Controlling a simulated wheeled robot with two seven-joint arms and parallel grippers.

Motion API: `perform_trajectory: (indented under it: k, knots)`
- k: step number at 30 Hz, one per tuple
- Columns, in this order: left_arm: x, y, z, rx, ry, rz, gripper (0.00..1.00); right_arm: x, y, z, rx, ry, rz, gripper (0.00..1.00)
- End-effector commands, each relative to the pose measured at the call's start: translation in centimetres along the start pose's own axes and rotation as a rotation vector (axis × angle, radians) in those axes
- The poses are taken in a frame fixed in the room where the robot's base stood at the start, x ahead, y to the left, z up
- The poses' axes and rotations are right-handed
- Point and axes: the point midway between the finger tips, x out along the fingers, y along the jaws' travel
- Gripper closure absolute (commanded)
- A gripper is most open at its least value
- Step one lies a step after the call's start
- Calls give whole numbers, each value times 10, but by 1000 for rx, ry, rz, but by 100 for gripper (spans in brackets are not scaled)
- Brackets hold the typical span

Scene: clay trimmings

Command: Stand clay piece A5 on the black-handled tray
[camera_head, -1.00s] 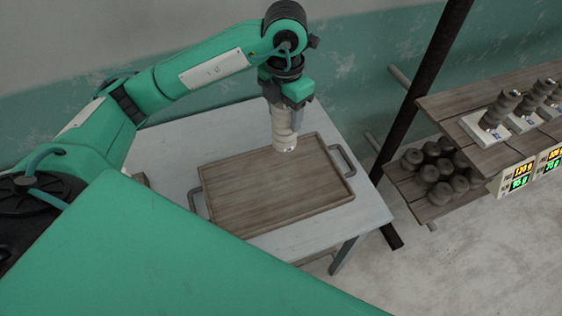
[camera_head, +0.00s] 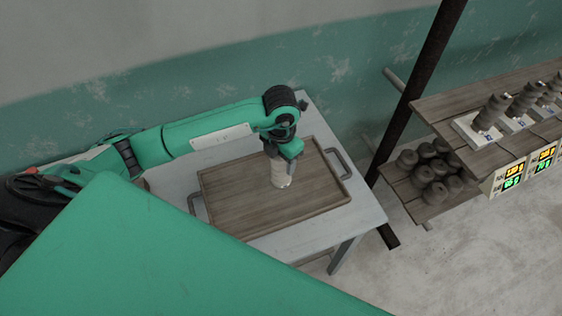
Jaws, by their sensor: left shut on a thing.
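The wooden tray (camera_head: 232,206) with dark handles lies on the pale table. My left gripper (camera_head: 281,161) is over the tray, right of its middle, pointing down. It is shut on a pale, upright clay piece (camera_head: 281,177), whose lower end shows below the jaws. The piece's foot is at or just above the tray floor; I cannot tell whether it touches. No label can be read on it. The gripper hides the piece's upper part. My right gripper is not in view.
The pale table (camera_head: 300,240) has a bare margin around the tray. To the right, a wooden shelf (camera_head: 455,110) bears stacked dark pieces on white scales (camera_head: 478,130) with lit displays. Several dark lumps (camera_head: 432,170) lie on the lower shelf. A dark post (camera_head: 415,90) stands between.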

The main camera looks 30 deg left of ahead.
Motion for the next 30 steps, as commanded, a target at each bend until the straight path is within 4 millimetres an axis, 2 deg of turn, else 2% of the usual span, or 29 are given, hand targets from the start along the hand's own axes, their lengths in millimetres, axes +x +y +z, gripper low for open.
perform_trajectory:
  k: [5,15,16,18,19,30]
  knots:
    - [21,0,0,-1,2,0,88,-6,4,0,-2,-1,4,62]
    - [26,0,0,0,-1,0,88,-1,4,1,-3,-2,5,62]
    - [26,0,0,0,1,0,42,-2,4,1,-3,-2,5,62]
    - [25,0,0,0,1,0,28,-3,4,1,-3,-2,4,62]
    - [25,0,0,0,1,0,24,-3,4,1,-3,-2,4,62]
    - [20,0,0,0,1,0,24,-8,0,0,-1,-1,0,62]
